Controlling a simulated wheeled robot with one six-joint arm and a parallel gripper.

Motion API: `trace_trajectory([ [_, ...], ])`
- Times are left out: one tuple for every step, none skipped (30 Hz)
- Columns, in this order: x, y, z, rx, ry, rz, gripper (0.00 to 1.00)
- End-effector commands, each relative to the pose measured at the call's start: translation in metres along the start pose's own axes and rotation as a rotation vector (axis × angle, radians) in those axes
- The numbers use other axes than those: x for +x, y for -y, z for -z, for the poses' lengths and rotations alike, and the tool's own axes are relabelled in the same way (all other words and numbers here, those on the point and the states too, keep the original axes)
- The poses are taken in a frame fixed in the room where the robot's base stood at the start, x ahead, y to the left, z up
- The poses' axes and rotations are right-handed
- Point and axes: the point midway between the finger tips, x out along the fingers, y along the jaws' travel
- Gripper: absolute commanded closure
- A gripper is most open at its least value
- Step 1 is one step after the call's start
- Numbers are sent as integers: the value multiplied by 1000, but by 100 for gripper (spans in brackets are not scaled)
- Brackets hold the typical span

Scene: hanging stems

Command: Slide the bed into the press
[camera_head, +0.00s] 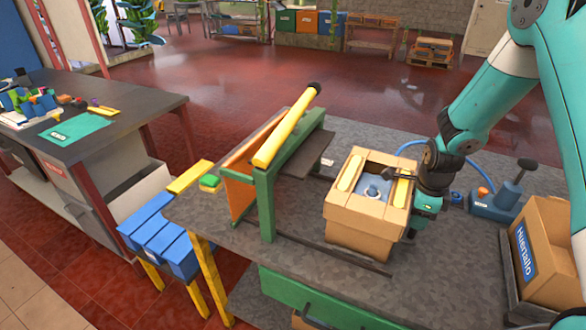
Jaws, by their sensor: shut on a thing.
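The press (262,190) is a green and orange frame with a long yellow lever (285,128) and a dark plate on its right side. Dark rails (345,257) run along the bench from the press to the right. An open cardboard box (365,222) stands upright by these rails, right of the press and apart from it. It holds a pale blue-grey piece (372,187). No separate bed can be made out; the box may stand on it or be it. My gripper (398,176) is shut at the box's right upper edge; the exact grip is small and partly hidden.
The grey bench (440,275) has clear room in front of the box. A blue device with a lever (497,200) and a labelled carton (548,255) stand to the right.

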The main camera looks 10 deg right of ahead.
Motion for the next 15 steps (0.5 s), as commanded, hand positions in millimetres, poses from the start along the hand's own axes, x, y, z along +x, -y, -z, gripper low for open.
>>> trace_trajectory([
  [0, 0, 0, 0, 0, 0, 87],
  [0, 0, 0, 0, 0, -1, 87],
  [0, 0, -2, -1, 0, 0, 87],
  [0, 0, -3, -1, 0, 0, 87],
  [0, 0, -5, -1, 0, 0, 87],
  [0, 0, -8, -2, 1, 0, 87],
  [0, 0, -10, -2, 1, 0, 87],
  [0, 0, -12, -3, 1, 0, 87],
  [0, 0, -16, -3, 1, 0, 87],
  [0, 0, -18, -3, 1, -1, 87],
  [0, 0, -20, -3, 1, -1, 87],
  [0, 0, -23, -3, 1, 0, 87],
  [0, 0, -25, -3, 1, 0, 87],
  [0, 0, -28, -3, 1, 0, 87],
  [0, 0, -30, -3, 2, 1, 87],
])
